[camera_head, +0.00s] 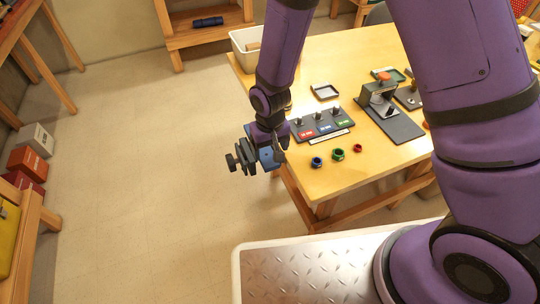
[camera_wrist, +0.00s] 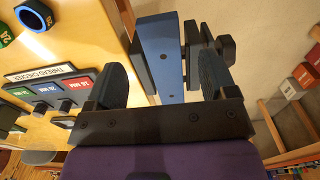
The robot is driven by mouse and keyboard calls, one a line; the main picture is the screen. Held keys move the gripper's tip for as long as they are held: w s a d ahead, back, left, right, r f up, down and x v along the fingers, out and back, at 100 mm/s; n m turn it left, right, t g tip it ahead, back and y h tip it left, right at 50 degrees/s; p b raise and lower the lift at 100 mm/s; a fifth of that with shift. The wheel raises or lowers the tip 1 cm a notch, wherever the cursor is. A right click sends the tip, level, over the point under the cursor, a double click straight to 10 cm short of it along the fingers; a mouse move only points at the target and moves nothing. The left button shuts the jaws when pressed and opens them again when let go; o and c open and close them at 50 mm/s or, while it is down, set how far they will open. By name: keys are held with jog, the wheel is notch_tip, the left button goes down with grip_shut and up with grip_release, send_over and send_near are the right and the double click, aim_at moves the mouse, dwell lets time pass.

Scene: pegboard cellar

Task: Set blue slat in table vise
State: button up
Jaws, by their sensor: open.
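The table vise (camera_head: 243,158) is at the table's left edge in the head view, with dark jaws and a dark screw handle on its left. In the wrist view the vise's dark jaw plates (camera_wrist: 192,48) show ahead of me. A blue flat piece (camera_wrist: 160,40) with two dark round marks lies between the dark plates. I cannot tell whether it is the blue slat or the vise's own body. My gripper (camera_wrist: 160,72) is open, with one finger to each side of the blue piece. In the head view my gripper (camera_head: 272,148) partly hides the vise.
The table (camera_head: 385,170) carries a labelled board (camera_head: 322,126) with small knobs, coloured nuts (camera_head: 338,154), a small tray (camera_head: 324,91) and a dark fixture (camera_head: 390,118). A white bin (camera_head: 240,50) stands at its back left corner. The floor left of the table is clear.

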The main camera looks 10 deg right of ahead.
notch_tip(320, 180, up, 7)
dwell(0.3)
jog(key=s+d+r+m+t, duration=0.1)
jog(key=d+r, duration=0.6)
jog(key=r, duration=0.4)
jog(key=s+d+r+m+t, duration=0.1)
jog(key=d+r, duration=0.5)
jog(key=r, duration=0.4)
jog(key=s+d+r+t, duration=0.1)
jog(key=s+d+r, duration=0.4)
jog(key=s, duration=0.3)
jog(key=s+d+r+m+t, duration=0.1)
jog(key=s+d+r+t, duration=0.1)
jog(key=s+d+r, duration=0.4)
jog(key=s+r, duration=0.1)
jog(key=s, duration=0.1)
jog(key=shift+s+d, duration=0.3)
